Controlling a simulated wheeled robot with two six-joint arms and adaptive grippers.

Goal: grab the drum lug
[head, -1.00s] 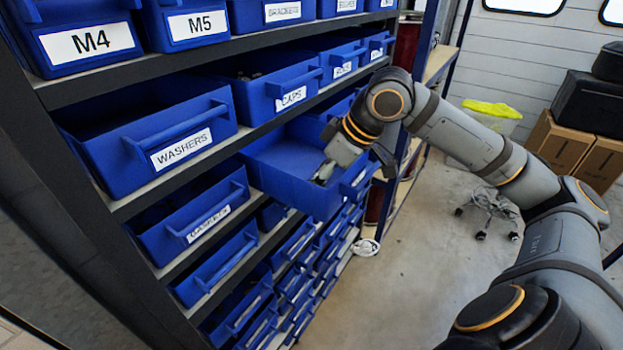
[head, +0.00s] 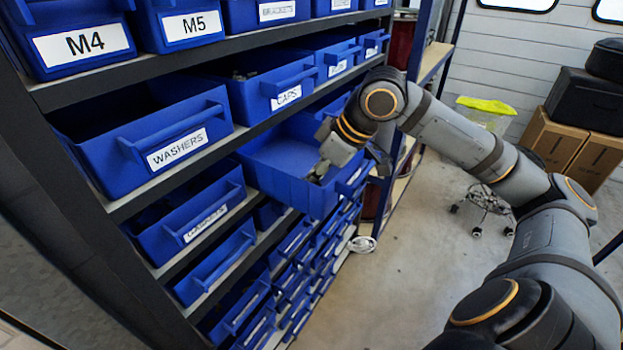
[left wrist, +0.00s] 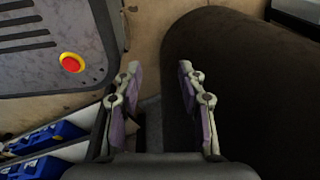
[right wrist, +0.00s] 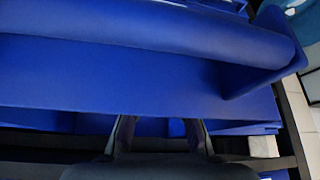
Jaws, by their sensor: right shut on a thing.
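In the head view my right gripper (head: 317,174) reaches down into a pulled-out blue bin (head: 286,189), low near its front end. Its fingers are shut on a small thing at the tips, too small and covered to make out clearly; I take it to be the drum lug. In the right wrist view the bin's blue wall (right wrist: 150,75) hides the fingertips, and only the finger bases show. In the left wrist view my left gripper (left wrist: 160,68) is open and empty, away from the shelf. It is not in the head view.
Labelled bins, such as WASHERS (head: 150,140) and CAPS (head: 275,92), fill the rack above and beside the pulled-out bin. A metal shelf edge (head: 215,60) runs above. Open floor (head: 430,260) lies to the right. A red button (left wrist: 72,62) shows in the left wrist view.

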